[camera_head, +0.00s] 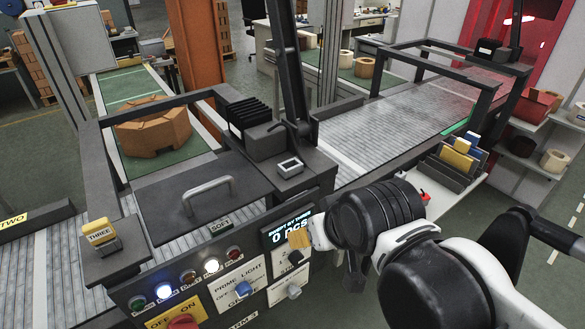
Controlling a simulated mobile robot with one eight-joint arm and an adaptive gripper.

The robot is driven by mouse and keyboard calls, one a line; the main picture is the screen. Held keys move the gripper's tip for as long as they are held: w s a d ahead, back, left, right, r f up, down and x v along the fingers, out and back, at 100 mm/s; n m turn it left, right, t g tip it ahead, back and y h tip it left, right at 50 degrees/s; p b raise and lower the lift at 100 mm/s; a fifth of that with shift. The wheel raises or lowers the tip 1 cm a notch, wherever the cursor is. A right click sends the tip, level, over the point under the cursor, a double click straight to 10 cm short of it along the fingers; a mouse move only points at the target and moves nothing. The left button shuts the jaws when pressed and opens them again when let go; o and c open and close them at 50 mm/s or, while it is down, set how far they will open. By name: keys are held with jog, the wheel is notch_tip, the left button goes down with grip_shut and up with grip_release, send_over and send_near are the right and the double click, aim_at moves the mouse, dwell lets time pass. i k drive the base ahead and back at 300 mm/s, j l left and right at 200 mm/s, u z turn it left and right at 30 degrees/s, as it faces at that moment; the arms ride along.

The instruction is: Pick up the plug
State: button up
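I cannot tell for certain which thing is the plug. A yellow block marked THREE (100,232) sits on a small dark stand at the left of the machine. Yellow and blue pieces (458,157) stand in a grey holder at the right. My gripper (308,238) is at the end of my black and white arm, in front of the control panel (220,280). A small tan-yellow piece (299,239) shows at its tip, over the panel. Whether it is held or part of the gripper is unclear. The fingers are mostly hidden by the arm.
A dark hatch with a metal handle (208,190) lies behind the panel. The panel carries knobs, lights and a display (287,228). A roller conveyor (390,122) runs to the back right under dark frames.

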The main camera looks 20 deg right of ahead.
aim_at(401, 174)
jog(key=z, duration=1.25)
jog(key=i+l+u, duration=0.4)
jog(key=l, duration=0.15)
jog(key=i+l+u, duration=0.35)
jog(key=l, duration=0.25)
jog(key=i+l+u, duration=0.2)
jog(key=l, duration=0.15)
jog(key=l+u, duration=0.2)
jog(key=l, duration=0.15)
